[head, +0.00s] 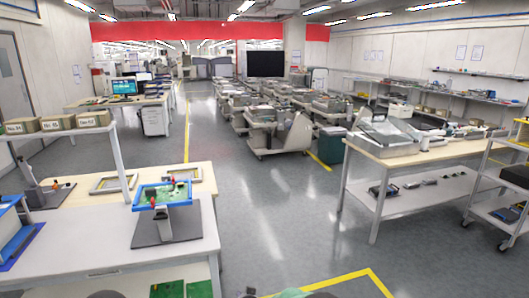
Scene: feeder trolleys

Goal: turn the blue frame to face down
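The blue frame (137,197) is on a stand (166,228) with a dark base plate, on the white bench at the left. It holds a green board (172,193), whose upper face shows, with small red parts at the frame's edges. The frame looks about level or slightly tilted; I cannot tell exactly. Its underside is hidden. Neither of my grippers is in view, and nothing is seen touching the frame.
Another dark stand (45,193) and a blue item (15,240) are at left. Open floor (285,220) lies to the right.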

